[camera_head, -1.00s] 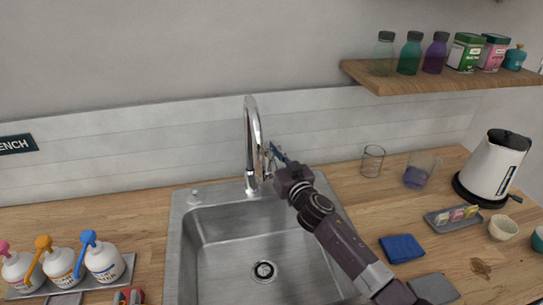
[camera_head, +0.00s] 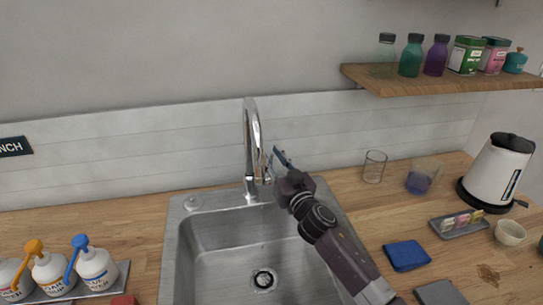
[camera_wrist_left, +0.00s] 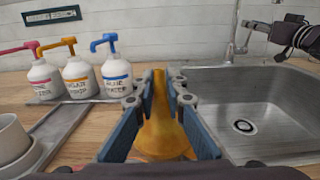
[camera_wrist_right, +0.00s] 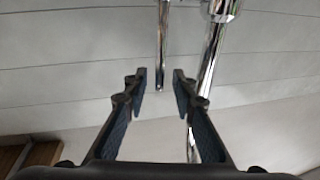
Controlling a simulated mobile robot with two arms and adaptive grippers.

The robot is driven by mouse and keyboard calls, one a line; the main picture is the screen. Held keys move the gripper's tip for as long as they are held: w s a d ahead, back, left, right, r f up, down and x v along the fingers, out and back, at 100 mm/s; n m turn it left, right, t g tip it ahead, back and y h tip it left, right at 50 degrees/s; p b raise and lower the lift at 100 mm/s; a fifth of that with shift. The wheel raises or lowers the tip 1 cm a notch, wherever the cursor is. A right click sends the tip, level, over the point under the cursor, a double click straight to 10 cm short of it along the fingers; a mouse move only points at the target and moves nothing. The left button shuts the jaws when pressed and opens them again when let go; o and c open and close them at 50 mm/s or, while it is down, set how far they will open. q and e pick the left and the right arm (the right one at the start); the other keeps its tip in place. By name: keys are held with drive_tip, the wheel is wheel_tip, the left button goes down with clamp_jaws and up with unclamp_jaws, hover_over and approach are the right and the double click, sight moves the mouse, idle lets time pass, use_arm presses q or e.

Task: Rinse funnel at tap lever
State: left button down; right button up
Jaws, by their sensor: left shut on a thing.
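The orange-yellow funnel (camera_wrist_left: 160,125) is in my left gripper (camera_wrist_left: 159,78), whose fingers are shut on it; that gripper shows only in the left wrist view. The chrome tap (camera_head: 251,140) stands at the back of the steel sink (camera_head: 215,235). My right gripper (camera_head: 280,158) is just right of the tap, beside its lever. In the right wrist view my right gripper (camera_wrist_right: 161,78) is open, with a thin chrome rod, apparently the tap lever (camera_wrist_right: 163,40), showing between its fingertips. Contact cannot be told. No running water is visible.
Pump bottles (camera_head: 95,262) stand on a tray at the left. Right of the sink are a glass beaker (camera_head: 374,167), a blue cloth (camera_head: 407,255), a small grey tray (camera_head: 460,224) and a kettle (camera_head: 497,170). A wooden shelf (camera_head: 440,83) hangs above.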

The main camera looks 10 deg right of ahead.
drive_tip(key=v, duration=1.2)
